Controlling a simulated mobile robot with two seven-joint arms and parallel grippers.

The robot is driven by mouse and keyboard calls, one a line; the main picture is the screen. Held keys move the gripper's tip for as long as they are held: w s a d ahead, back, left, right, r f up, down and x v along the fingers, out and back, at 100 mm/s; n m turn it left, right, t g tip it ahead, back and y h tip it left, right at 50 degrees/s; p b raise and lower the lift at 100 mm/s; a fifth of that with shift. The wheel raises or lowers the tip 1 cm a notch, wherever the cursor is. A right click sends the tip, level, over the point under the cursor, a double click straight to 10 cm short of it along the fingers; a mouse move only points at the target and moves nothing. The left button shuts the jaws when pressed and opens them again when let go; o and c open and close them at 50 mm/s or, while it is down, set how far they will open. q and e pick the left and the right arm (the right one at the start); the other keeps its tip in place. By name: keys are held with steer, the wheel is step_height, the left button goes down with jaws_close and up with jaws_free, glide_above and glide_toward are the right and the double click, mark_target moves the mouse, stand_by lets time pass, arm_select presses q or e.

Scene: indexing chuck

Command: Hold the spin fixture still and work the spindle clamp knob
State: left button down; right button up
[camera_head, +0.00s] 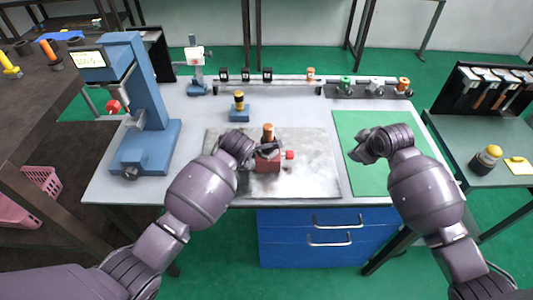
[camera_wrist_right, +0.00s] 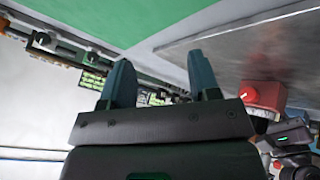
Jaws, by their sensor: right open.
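The spin fixture (camera_head: 267,163) is a small red block on the grey metal plate, with an orange-brown cylinder (camera_head: 268,132) standing on top. A red knob (camera_head: 289,155) sticks out on its right side; I take it as the spindle clamp knob. My left gripper (camera_head: 262,148) is at the fixture's left and upper part; its fingers are too small and covered to read. My right gripper (camera_head: 356,157) is open over the green mat, apart from the knob. In the right wrist view its two fingers (camera_wrist_right: 160,75) are spread and empty, with the red fixture (camera_wrist_right: 264,95) to their right.
A blue press with a display (camera_head: 150,110) stands at the left of the bench. A blue block with a black-and-yellow part (camera_head: 239,108) stands behind the plate. A rail with several parts (camera_head: 270,80) runs along the back. The green mat (camera_head: 357,125) is otherwise clear.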

steer(key=s+d+f+m+h, duration=0.1)
steer(key=d, duration=0.2)
steer(key=s+d+f+m+t+h, duration=0.1)
steer(key=d, duration=0.3)
steer(key=s+d+f+m+t+h, duration=0.1)
steer(key=s+d+m, duration=0.1)
steer(key=d, duration=0.2)
steer(key=shift+h, duration=0.4)
